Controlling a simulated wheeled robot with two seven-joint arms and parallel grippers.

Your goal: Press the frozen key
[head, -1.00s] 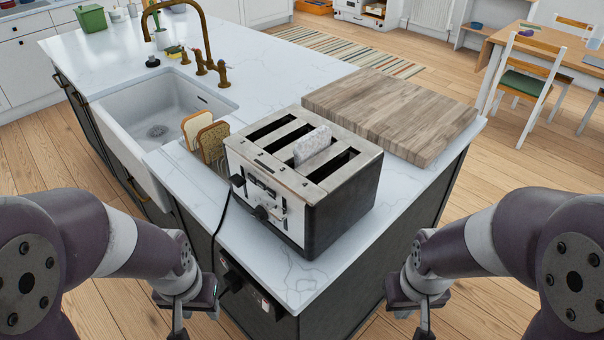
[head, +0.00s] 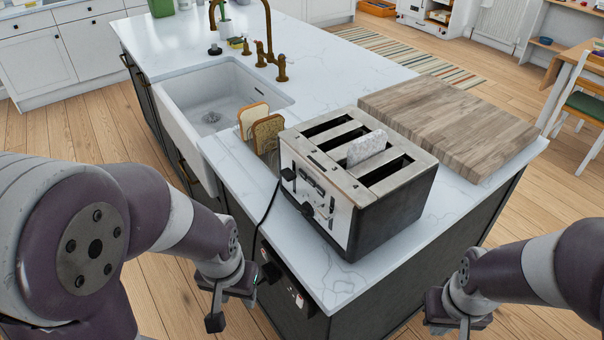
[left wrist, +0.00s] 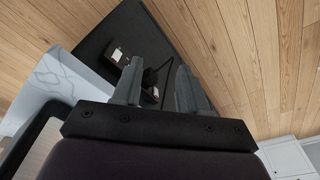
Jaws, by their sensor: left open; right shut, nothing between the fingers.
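A metal-and-black toaster (head: 345,218) stands on the white counter. A pale, frosted-looking slice (head: 366,148) sits in one of its top slots; the other slots look empty. The toaster's front panel (head: 318,192) carries dark levers or knobs and small keys, too small to read, so I cannot tell which is the frozen key. My left gripper (head: 214,318) is below the counter edge, left of and apart from the toaster. In the left wrist view its two fingers (left wrist: 157,88) are apart and empty. My right gripper (head: 463,326) is low at the right, partly cut off, away from the toaster.
Two bread slices (head: 263,132) stand in a rack left of the toaster. A wooden board (head: 450,125) lies behind it. A black cord runs down to a plug (head: 271,272) on the island's side. A sink (head: 220,100) is at the left.

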